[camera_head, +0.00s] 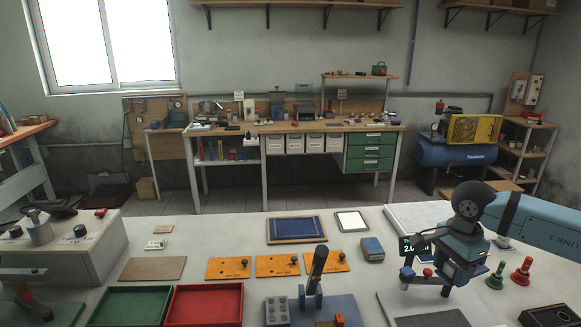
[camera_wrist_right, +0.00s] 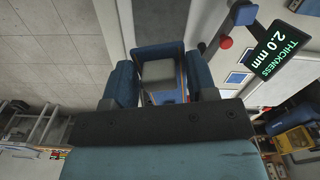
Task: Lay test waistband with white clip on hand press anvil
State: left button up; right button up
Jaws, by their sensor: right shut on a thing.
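My right gripper (camera_head: 456,272) is over the right part of the white table. In the right wrist view, its blue fingers (camera_wrist_right: 160,82) are closed about a dark blue and grey block (camera_wrist_right: 160,68). It appears to be part of the thickness gauge, but I cannot be sure. The gauge's display (camera_head: 412,246) reads 2.0 mm, also in the right wrist view (camera_wrist_right: 274,50). A hand press with a black lever (camera_head: 318,268) stands at the front middle; I cannot make out its anvil clearly. I cannot identify a waistband with a white clip. My left gripper is not in view.
A green tray (camera_head: 90,318) and a red tray (camera_head: 172,318) sit at the front left. Orange plates (camera_head: 278,266) lie behind the press. Green (camera_head: 496,276) and red (camera_head: 522,270) stamps stand right.

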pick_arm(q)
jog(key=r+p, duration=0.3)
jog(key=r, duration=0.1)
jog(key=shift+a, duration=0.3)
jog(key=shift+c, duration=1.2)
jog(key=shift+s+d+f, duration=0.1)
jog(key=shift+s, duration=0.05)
pick_arm(e)
jog(key=s+a+r+n, duration=0.2)
jog(key=s+a+n, duration=0.3)
jog(key=a+n, duration=0.5)
jog(key=n, duration=0.4)
jog(key=shift+s+a, duration=0.2)
jog(key=shift+s, duration=0.1)
